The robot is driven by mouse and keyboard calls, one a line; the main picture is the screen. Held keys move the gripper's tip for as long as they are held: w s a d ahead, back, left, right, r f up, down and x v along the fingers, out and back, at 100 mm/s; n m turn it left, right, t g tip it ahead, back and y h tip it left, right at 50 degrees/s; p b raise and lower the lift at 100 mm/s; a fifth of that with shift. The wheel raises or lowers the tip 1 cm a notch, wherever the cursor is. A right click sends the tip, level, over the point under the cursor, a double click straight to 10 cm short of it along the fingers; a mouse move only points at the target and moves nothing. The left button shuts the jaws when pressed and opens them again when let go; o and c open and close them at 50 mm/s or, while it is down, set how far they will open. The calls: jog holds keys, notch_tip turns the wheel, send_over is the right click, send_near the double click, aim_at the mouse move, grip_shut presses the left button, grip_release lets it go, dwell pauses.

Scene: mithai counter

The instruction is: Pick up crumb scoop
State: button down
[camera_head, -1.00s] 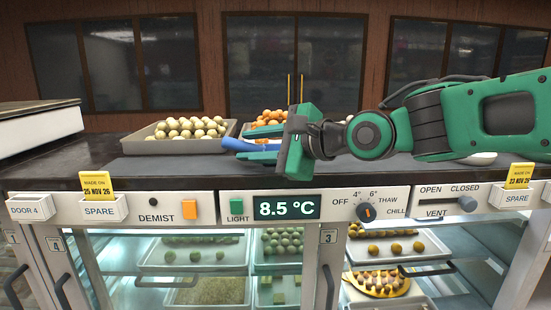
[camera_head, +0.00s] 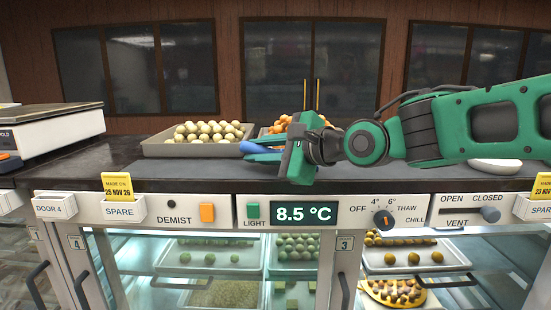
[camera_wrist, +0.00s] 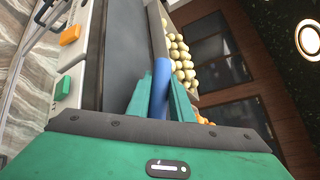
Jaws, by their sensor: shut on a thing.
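The crumb scoop shows as a blue handle-like part (camera_head: 258,149) above the dark counter, at the centre of the head view. In the wrist view the blue scoop (camera_wrist: 160,92) runs lengthwise between the two green fingers. My gripper (camera_head: 262,156) points left in the head view and is shut on the blue part; its fingers also show in the wrist view (camera_wrist: 161,84). The rest of the scoop is hidden behind the fingers, and I cannot tell whether it touches the counter.
A tray of pale round sweets (camera_head: 152,150) stands just left of the scoop. Orange sweets (camera_head: 284,122) sit behind my gripper. A white scale (camera_head: 50,130) stands at the left. The counter front carries a control strip (camera_head: 345,213) above glass doors.

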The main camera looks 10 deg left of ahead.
jog(key=shift+r, duration=0.5)
jog(key=r, duration=0.2)
jog(key=s+r, duration=0.1)
jog(key=r, duration=0.1)
jog(key=shift+s+a, duration=0.1)
jog(key=shift+a, duration=0.2)
jog(key=s+a+r, duration=0.5)
jog(key=s+r, duration=0.1)
jog(key=s, duration=0.2)
jog(key=shift+s+a, duration=0.25)
jog(key=shift+s, duration=0.15)
